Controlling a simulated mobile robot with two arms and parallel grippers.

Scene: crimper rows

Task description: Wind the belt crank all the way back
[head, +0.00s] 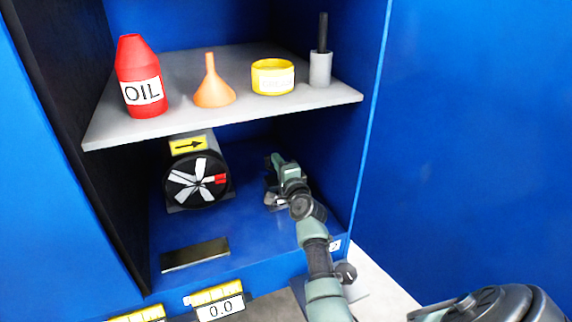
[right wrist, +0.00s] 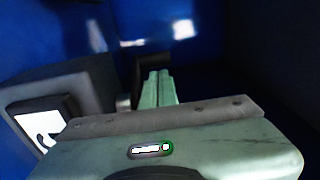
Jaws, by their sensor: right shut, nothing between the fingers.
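My right gripper (head: 277,161) reaches into the lower bay of the blue cabinet, right of a black wheel (head: 181,190) with white spokes and one red mark. Its fingers are shut and empty, and they show together in the right wrist view (right wrist: 158,88). Beside them there, a grey housing (right wrist: 75,88) carries a short stub (right wrist: 124,103) and a dark upright piece (right wrist: 138,78). That piece may be the belt crank; my fingers overlap it, and I cannot tell whether they touch. A yellow arrow plate (head: 188,145) above the wheel points right. My left gripper is out of view.
A grey shelf (head: 230,115) hangs above, holding a red oil bottle (head: 138,70), orange funnel (head: 212,85), yellow tin (head: 273,77) and grey cup (head: 320,68). A dark plate (head: 195,254) lies on the bay floor. A black knob (head: 346,272) is at the cabinet's front right.

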